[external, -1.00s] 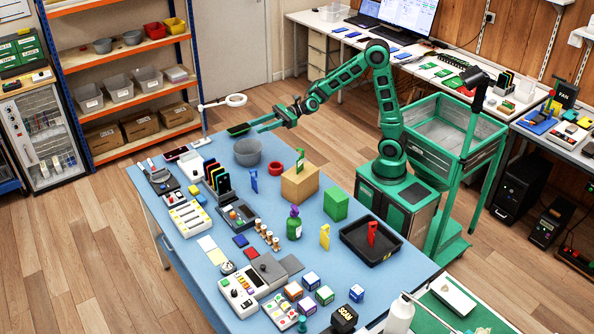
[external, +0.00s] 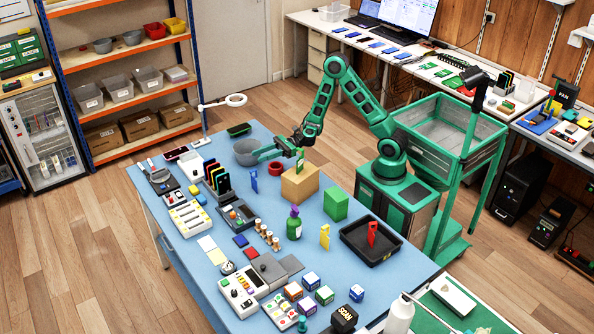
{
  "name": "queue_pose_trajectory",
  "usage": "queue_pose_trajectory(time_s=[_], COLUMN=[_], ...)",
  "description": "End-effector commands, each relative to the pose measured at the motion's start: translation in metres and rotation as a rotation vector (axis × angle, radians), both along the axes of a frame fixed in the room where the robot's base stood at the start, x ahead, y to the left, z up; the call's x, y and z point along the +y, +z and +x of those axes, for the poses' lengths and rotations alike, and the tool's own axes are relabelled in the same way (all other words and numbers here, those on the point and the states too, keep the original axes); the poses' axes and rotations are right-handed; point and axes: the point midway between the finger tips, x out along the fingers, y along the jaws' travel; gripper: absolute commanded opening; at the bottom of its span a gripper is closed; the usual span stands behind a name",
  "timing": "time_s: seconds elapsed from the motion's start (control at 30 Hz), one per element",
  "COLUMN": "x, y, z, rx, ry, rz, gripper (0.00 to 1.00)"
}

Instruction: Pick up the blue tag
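The blue tag (external: 254,181) stands upright on the blue table, left of a cardboard-coloured box. My gripper (external: 264,153) is above the table, beside the right rim of the grey bowl and higher than the blue tag, apart from it. Its two green fingers point left and look parted, with nothing seen between them. Other upright tags are a green one (external: 300,160) at the box, a yellow one (external: 324,237) and a red one (external: 372,234) at the black tray.
The grey bowl (external: 246,158) and a red ring-shaped dish (external: 276,169) are close to my gripper. The box (external: 299,187) stands right of the blue tag, and a rack of dark slabs (external: 217,183) stands left. A dark green tray (external: 238,130) lies at the back edge.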

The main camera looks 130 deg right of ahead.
Motion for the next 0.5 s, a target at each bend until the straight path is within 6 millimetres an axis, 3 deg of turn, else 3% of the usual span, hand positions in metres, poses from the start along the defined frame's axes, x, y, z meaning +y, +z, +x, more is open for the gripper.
queue_pose_trajectory(time_s=[0.03,0.23,0.5], x=[0.000,0.000,0.000], y=[-0.013,-0.050,-0.073], z=[0.000,0.000,0.000], rx=[0.003,0.003,0.001], ry=[0.000,-0.001,0.000], rz=[0.009,0.007,0.000], gripper=[0.34,0.34,0.34])
